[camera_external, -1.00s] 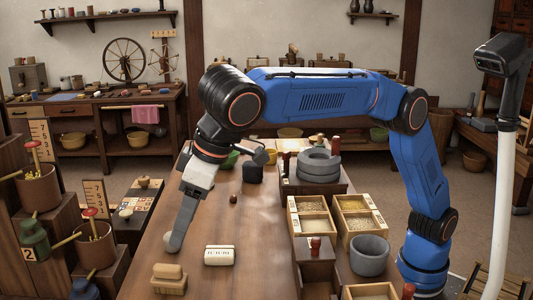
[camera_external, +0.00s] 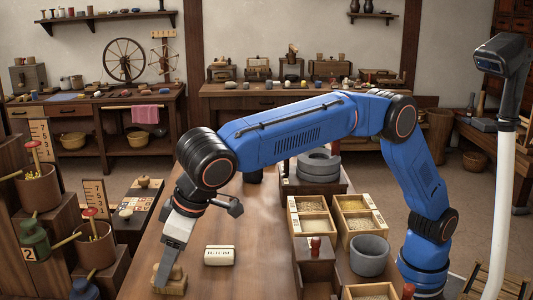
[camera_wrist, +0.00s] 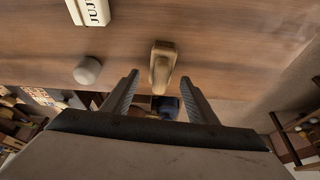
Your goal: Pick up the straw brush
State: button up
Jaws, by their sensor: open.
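The straw brush, which I take to be the small tan block with a raised, rounded top (camera_external: 175,287), lies near the front left edge of the wooden table (camera_external: 225,205). My gripper (camera_external: 160,283) is low over it and hides part of it. In the wrist view the brush (camera_wrist: 162,66) shows between and just beyond the two fingertips of my gripper (camera_wrist: 160,77). The jaws are open, with a gap on both sides of the brush. I cannot tell the exact height of the fingertips above the table.
A white lettered block (camera_external: 220,255) lies right of the brush. A grey rounded stone (camera_wrist: 87,70) is to the brush's left in the wrist view. Grain boxes (camera_external: 310,228), a grey bowl (camera_external: 369,255) and stacked grey stones (camera_external: 320,165) stand further right.

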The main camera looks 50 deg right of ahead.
jog(key=shift+x, duration=0.75)
jog(key=c, duration=1.2)
jog(key=shift+o, duration=0.2)
